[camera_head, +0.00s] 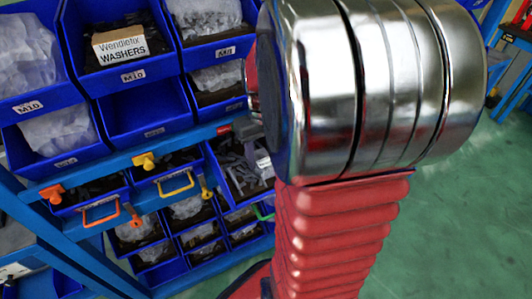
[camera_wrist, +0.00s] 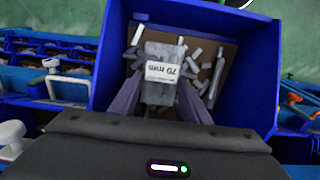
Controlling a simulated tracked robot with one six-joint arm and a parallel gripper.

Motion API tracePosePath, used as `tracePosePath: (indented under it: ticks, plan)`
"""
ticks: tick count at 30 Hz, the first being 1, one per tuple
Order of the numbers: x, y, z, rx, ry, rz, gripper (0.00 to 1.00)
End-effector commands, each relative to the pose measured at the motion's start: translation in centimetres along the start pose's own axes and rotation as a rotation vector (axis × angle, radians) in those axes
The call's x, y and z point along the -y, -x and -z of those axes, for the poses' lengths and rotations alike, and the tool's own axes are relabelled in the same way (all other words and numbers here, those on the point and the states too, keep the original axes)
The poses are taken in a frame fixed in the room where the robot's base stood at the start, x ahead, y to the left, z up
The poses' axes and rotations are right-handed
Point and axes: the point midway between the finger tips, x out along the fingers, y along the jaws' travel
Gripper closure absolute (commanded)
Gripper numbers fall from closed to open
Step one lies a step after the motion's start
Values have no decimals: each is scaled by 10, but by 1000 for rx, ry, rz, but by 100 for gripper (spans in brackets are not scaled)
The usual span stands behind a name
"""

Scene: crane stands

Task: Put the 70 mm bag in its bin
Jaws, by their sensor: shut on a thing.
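The 70 mm bag (camera_wrist: 160,92) is a grey bag with a white label reading "70 mm", upside down in the wrist view. My gripper (camera_wrist: 161,100) is shut on it, with a finger along each side. The bag shows inside the outline of a blue bin (camera_wrist: 106,52) holding loose grey rod-like pieces on a brown bottom. I cannot tell whether the bag touches the pieces or hangs above them. In the head view my arm hides my gripper. A blue bin with grey pieces (camera_head: 232,160) shows there beside my arm, partly covered by it.
A blue rack of bins stands at left in the head view. A bin with a "Wendlefix WASHERS" box (camera_head: 120,45) is above, beside bins of clear bags. An orange handle (camera_head: 100,216) and a yellow handle (camera_head: 176,184) stick out. Green floor (camera_head: 450,220) is open at right.

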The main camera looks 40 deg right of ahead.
Motion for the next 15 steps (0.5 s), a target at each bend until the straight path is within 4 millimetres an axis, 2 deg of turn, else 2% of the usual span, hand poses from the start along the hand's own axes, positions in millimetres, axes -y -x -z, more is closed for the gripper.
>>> tracePosePath:
  ticks: [1,2,9,15]
  plan:
    - [0,-1,0,1,0,0,90]
    - [0,-2,0,1,0,0,56]
    - [0,-2,0,1,-1,0,39]
    - [0,-2,-1,2,-1,1,39]
